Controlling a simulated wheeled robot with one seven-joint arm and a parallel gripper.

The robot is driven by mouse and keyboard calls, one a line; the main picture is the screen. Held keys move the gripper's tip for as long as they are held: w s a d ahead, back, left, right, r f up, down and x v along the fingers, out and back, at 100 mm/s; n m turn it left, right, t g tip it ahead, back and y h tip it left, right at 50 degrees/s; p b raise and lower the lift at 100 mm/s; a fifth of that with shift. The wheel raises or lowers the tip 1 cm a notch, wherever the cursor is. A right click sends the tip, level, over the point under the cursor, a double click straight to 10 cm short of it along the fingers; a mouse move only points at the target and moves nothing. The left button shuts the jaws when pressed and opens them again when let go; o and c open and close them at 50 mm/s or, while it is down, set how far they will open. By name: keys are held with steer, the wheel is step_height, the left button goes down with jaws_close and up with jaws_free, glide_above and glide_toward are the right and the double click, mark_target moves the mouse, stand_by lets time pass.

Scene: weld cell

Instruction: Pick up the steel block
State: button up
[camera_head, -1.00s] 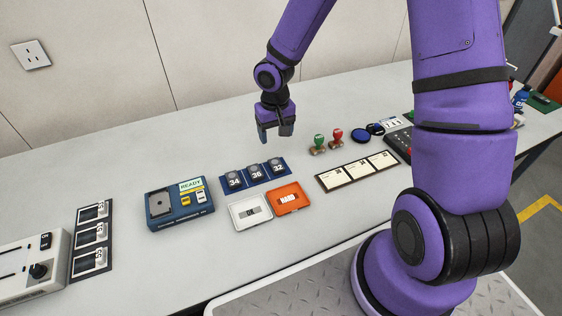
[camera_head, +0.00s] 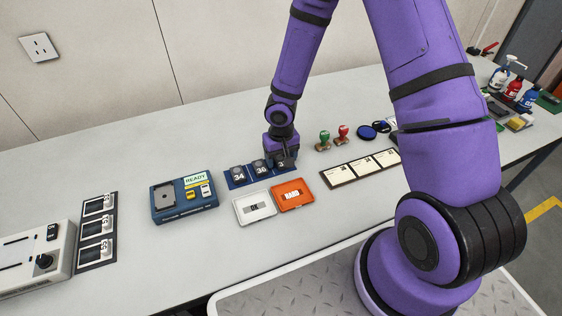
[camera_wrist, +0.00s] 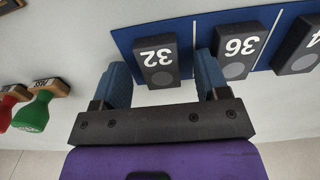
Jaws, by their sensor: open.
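Three dark grey blocks with white numbers and a round grey spot each lie in a row on a blue holder (camera_wrist: 125,38). In the wrist view the block marked 32 (camera_wrist: 158,56) lies between my open gripper's (camera_wrist: 160,68) two blue fingers, with a gap visible on both sides. The block marked 36 (camera_wrist: 239,50) lies just right of the right finger. The block marked 34 (camera_head: 238,172) is at the holder's left end in the head view. My gripper (camera_head: 281,153) is low over the right end there and partly hides the 32 block. No label says steel.
In front of the holder are a white OK tray (camera_head: 255,207) and an orange HARD tray (camera_head: 293,194). A blue READY device (camera_head: 184,200) stands to the left. Green (camera_head: 323,140) and red (camera_head: 342,135) stamps stand close on the right. The bench behind is clear.

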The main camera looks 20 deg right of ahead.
steer(key=shift+f, duration=0.15)
steer(key=c, duration=1.2)
